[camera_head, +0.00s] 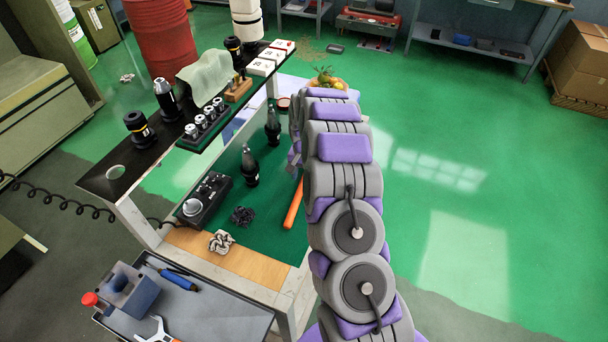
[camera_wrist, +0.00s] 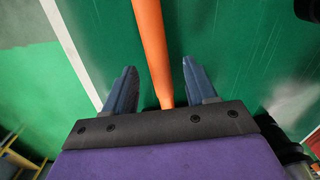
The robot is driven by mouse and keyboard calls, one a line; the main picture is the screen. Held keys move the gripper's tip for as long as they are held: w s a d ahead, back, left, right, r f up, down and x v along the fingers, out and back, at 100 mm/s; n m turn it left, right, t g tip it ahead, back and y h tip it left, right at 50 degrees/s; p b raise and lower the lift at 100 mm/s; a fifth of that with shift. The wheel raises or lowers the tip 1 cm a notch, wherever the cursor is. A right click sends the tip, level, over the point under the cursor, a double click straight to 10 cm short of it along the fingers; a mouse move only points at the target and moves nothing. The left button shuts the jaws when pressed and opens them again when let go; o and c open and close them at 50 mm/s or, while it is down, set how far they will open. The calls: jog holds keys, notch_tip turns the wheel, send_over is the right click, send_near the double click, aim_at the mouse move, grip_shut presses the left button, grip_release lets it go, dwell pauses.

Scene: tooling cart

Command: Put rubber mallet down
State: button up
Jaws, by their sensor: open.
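The rubber mallet's orange handle (camera_head: 294,204) lies on the green lower shelf (camera_head: 262,200) of the cart in the head view. The mallet's head is hidden in both views, in the head view probably by my arm. In the wrist view the orange handle (camera_wrist: 151,45) runs from the top edge down between my fingers. My gripper (camera_wrist: 160,85) is open, with one blue-grey finger on each side of the handle and visible gaps between. In the head view my arm hides the gripper.
The cart's black top shelf (camera_head: 115,172) carries tool holders, a socket rack and white boxes. A grey tray (camera_head: 215,316) sits in front. Green floor (camera_head: 480,190) at right is clear.

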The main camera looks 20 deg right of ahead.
jog(key=shift+r, duration=0.1)
notch_tip(320, 180, up, 17)
jog(key=p, duration=0.2)
jog(key=s+a+r+n, duration=0.2)
jog(key=s+a+r, duration=0.4)
jog(key=s+r, duration=0.15)
jog(key=s+a+n+b, duration=0.1)
jog(key=s+a+n, duration=0.2)
jog(key=s, duration=1.6)
jog(key=s+a+r+n+g, duration=0.1)
jog(key=s+a, duration=0.3)
jog(key=s, duration=1.4)
jog(key=shift+s+a+n+g+b, duration=0.3)
jog(key=shift+s+n+b, duration=0.1)
jog(key=shift+n, duration=0.5)
